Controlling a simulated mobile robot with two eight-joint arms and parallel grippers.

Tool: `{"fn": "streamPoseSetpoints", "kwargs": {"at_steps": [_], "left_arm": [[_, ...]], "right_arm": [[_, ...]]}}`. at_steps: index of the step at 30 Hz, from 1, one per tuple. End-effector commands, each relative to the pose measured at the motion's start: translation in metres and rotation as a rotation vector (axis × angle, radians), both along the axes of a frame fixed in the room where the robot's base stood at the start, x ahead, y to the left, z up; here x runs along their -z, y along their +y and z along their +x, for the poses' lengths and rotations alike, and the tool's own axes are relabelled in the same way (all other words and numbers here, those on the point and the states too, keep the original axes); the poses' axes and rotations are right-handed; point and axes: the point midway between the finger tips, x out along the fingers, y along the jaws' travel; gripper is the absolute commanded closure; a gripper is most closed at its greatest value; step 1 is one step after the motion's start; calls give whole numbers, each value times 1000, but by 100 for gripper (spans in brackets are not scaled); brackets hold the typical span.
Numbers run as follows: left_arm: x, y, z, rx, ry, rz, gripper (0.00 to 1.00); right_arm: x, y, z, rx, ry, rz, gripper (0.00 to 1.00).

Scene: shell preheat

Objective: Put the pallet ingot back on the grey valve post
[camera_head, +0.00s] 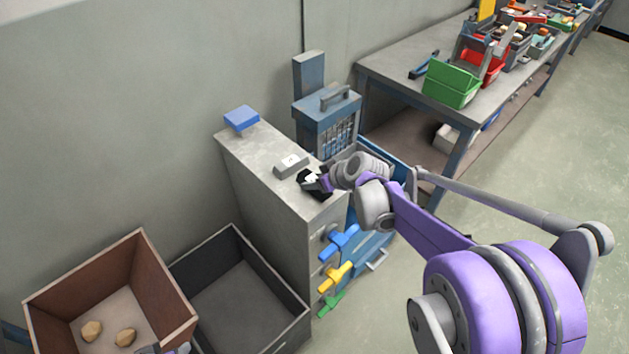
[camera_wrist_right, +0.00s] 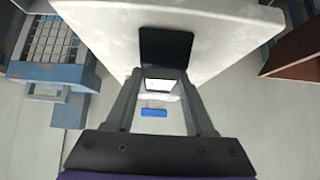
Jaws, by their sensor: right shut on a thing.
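The pallet ingot (camera_head: 290,165) is a small grey block with a white label and a dark mark on its upper face. It is at the top of the grey valve post (camera_head: 258,157), near the middle of that surface. My right gripper (camera_head: 313,181) comes in from the right with black fingertips at the ingot's near end and is shut on it. Whether the ingot touches the post top cannot be told. In the right wrist view, the fingers (camera_wrist_right: 163,75) partly hide what is between them; a pale patch shows there.
A blue block (camera_head: 241,118) sits at the post's far end. Blue, yellow (camera_head: 335,276) and green valve handles stick out of the post's side. A brown bin (camera_head: 165,285) and a dark bin (camera_head: 291,322) stand left. A blue toolbox (camera_head: 313,112) stands behind.

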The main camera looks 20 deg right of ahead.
Motion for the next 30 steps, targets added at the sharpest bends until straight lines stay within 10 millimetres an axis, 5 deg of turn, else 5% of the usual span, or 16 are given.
{"fn": "streamPoseSetpoints", "kwargs": {"at_steps": [9,10,15,30], "left_arm": [[1,0,0,0,1,0,48],[2,0,0,0,1,0,48],[1,0,0,0,0,0,48],[-3,0,1,0,-1,0,48]], "right_arm": [[2,0,0,0,-1,0,100],[3,0,0,0,0,0,44],[2,0,0,0,0,0,15],[-16,-6,-14,3,0,-1,15]]}}
